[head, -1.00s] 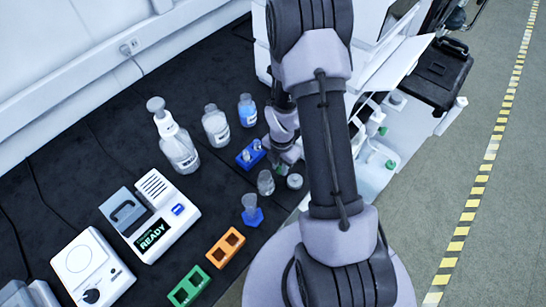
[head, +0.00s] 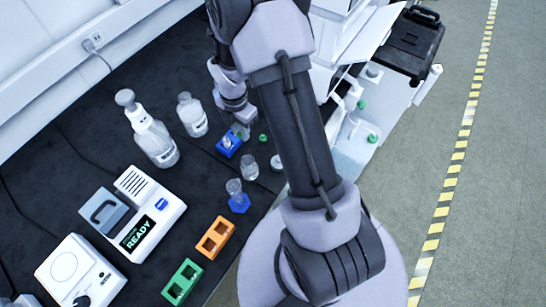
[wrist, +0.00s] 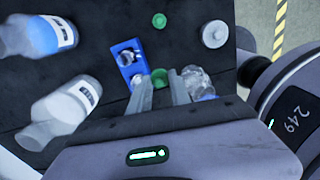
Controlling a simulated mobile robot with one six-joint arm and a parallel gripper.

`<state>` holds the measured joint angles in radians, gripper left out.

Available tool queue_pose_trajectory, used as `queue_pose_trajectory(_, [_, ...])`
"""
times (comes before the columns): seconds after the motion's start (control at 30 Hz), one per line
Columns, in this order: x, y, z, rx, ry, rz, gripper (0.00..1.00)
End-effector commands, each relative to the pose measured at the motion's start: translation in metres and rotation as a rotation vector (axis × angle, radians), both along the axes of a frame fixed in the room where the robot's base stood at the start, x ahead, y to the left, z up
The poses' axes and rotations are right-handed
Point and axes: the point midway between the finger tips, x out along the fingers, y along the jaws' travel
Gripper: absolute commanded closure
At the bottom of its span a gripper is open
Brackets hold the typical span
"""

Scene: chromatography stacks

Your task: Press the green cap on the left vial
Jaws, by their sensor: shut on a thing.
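My gripper (wrist: 160,82) is shut on a green cap (wrist: 160,77), held between its fingertips. In the head view the gripper (head: 241,128) is just right of a small blue rack (head: 222,150), partly hidden by my arm. The rack also shows in the wrist view (wrist: 124,66), left of the fingers, with clear vials in it. One vial (wrist: 127,57) shows clearly; another at the rack's near end is partly hidden by the left finger. The held cap looks apart from the vials. A second green cap (wrist: 159,20) lies on the dark bench; it also shows in the head view (head: 263,138).
Bottles (head: 192,115) stand left of the rack. Orange (head: 227,226) and green (head: 172,292) racks sit nearer the front. A white READY device (head: 170,225) stands left.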

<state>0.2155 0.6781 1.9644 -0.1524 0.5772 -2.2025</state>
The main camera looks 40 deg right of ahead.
Motion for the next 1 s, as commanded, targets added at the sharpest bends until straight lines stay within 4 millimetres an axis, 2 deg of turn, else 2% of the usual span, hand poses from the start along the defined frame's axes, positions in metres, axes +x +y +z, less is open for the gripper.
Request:
queue_pose_trajectory(0.03, [0.017,0.011,0.008,-0.001,-0.007,-0.004,1.00])
queue_pose_trajectory(0.1, [0.032,0.024,0.021,0.000,-0.004,-0.018,1.00])
queue_pose_trajectory(0.2, [0.044,0.035,0.033,0.002,-0.003,-0.031,1.00])
queue_pose_trajectory(0.33, [0.048,0.039,0.035,0.002,-0.001,-0.037,1.00])
queue_pose_trajectory(0.47, [0.047,0.039,0.026,0.002,-0.001,-0.037,1.00])
queue_pose_trajectory(0.8, [0.047,0.038,-0.017,0.003,0.002,-0.037,1.00])
queue_pose_trajectory(1.0, [0.047,0.038,-0.027,0.002,0.000,-0.036,1.00])
